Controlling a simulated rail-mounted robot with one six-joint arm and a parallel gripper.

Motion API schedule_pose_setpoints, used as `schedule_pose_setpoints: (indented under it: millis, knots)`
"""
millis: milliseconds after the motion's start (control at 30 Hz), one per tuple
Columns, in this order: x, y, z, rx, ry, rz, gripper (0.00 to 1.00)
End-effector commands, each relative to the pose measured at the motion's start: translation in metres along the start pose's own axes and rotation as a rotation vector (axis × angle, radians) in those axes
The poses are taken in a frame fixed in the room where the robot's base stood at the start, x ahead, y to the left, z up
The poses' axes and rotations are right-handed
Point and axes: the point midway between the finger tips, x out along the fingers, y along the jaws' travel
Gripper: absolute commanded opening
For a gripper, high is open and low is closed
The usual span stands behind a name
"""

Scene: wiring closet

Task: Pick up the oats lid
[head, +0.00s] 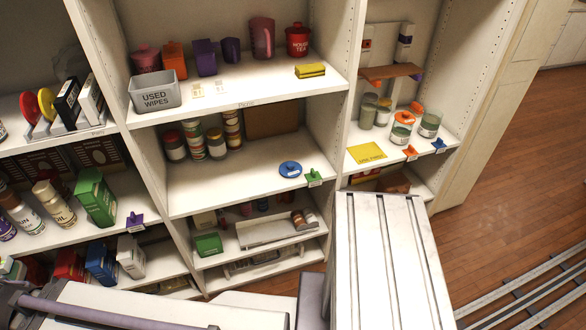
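A round blue lid (290,169) with a small white label lies flat on the middle shelf of the centre bay, towards its front right. Its lettering is too small to read, so I cannot confirm that it is the oats lid. My gripper is not in view.
A green clip (314,177) sits on the shelf edge just right of the blue lid. Several jars and cans (194,140) stand at the back left of that shelf, and a brown board (272,118) leans behind. The shelf's front left is clear. A yellow note (366,153) lies in the right bay.

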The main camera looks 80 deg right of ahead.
Motion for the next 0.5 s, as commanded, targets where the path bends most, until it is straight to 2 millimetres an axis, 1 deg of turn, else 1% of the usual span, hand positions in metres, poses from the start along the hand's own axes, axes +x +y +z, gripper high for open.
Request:
schedule_pose_setpoints:
  millis: [367,500]
  knots:
    - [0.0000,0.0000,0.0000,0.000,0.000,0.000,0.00]
    - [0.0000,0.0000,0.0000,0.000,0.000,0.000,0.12]
